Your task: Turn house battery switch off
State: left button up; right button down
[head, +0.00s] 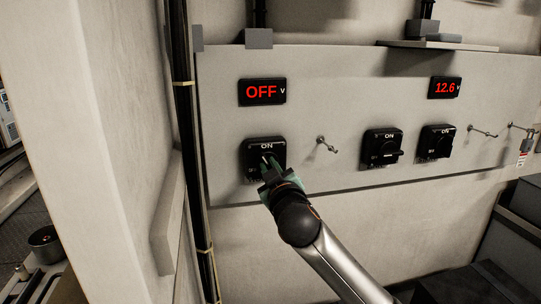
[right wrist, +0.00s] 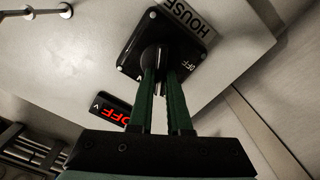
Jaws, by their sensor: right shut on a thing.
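The house battery switch is a black square plate (head: 252,148) at the left of the pale panel, marked ON at its top. In the right wrist view the plate (right wrist: 132,60) shows an OFF mark and a HOUSE label (right wrist: 188,18) beside it. My right gripper (head: 267,166) is at the switch, its green fingers closed on the switch's knob (right wrist: 157,56). The fingers hide part of the knob, so I cannot tell its exact angle. The display (head: 262,92) above reads OFF in red. My left gripper is not in view.
Two similar black switches (head: 382,149) (head: 437,141) stand to the right, under a display (head: 445,88) reading 12.6. Small metal toggles and pins (head: 326,145) stick out of the panel. A dark vertical pipe (head: 186,130) and a wall are close at left.

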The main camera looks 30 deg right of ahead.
jog(key=n+p, duration=0.3)
jog(key=n, duration=0.1)
jog(key=shift+a, duration=0.1)
jog(key=n+p, duration=0.1)
jog(key=n, duration=0.1)
jog(key=shift+f+n+p, duration=0.15)
jog(key=shift+n+p, duration=0.15)
jog(key=shift+p, duration=0.1)
jog(key=shift+a+f+n, duration=0.1)
jog(key=shift+f+n, duration=0.05)
jog(key=shift+n, duration=1.1)
jog(key=shift+f+n, duration=0.15)
jog(key=shift+n, duration=1.4)
jog(key=c, duration=0.9)
grip_release()
jog(key=shift+o, duration=0.2)
